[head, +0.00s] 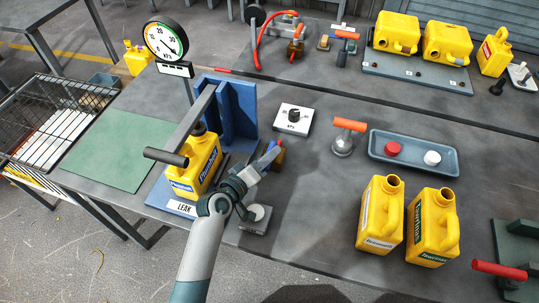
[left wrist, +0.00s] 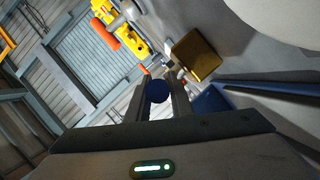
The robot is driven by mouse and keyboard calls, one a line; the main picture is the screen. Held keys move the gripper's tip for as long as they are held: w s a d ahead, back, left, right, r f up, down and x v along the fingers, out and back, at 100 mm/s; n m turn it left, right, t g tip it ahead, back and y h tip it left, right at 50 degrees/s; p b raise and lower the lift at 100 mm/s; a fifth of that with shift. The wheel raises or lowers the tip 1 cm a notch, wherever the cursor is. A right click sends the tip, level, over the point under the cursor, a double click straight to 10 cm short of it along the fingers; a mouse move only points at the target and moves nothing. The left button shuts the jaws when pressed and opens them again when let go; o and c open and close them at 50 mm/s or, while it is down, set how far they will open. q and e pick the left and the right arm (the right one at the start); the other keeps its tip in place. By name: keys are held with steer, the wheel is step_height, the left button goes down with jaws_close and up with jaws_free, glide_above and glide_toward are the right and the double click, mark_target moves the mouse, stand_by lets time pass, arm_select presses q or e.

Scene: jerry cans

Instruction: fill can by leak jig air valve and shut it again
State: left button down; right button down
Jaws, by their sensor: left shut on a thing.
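A yellow can (head: 196,165) stands upright in the blue leak jig (head: 240,115), under a grey clamp bar with a black handle (head: 166,157). The air valve (head: 279,154), with a brass body and a blue handle, is just right of the jig. The brass body also shows in the left wrist view (left wrist: 196,55). My left gripper (head: 266,159) is shut on the blue valve handle (left wrist: 157,92), whose round end shows between the fingers. The round gauge (head: 166,41) stands on a post behind the jig; its exact reading is too small to tell. My right gripper is not in view.
A tray (head: 414,166) holds a red and a white cap. Two open yellow cans (head: 381,213) stand at front right. A green mat (head: 116,150) lies clear at left.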

arm_select(q)
steer(key=shift+d+r+n+t+y+p, duration=0.1)
steer(key=shift+r+n+t+y+p, duration=0.15)
steer(key=shift+n+y+p, duration=0.3)
steer(key=shift+s+d+f+t+p, duration=0.1)
steer(key=shift+t+p, duration=0.15)
steer(key=shift+p, duration=0.15)
steer(key=shift+f+y, duration=0.15)
steer(key=shift+y, duration=0.1)
steer(key=c, duration=1.6)
jaws_free()
steer(key=shift+o, duration=0.2)
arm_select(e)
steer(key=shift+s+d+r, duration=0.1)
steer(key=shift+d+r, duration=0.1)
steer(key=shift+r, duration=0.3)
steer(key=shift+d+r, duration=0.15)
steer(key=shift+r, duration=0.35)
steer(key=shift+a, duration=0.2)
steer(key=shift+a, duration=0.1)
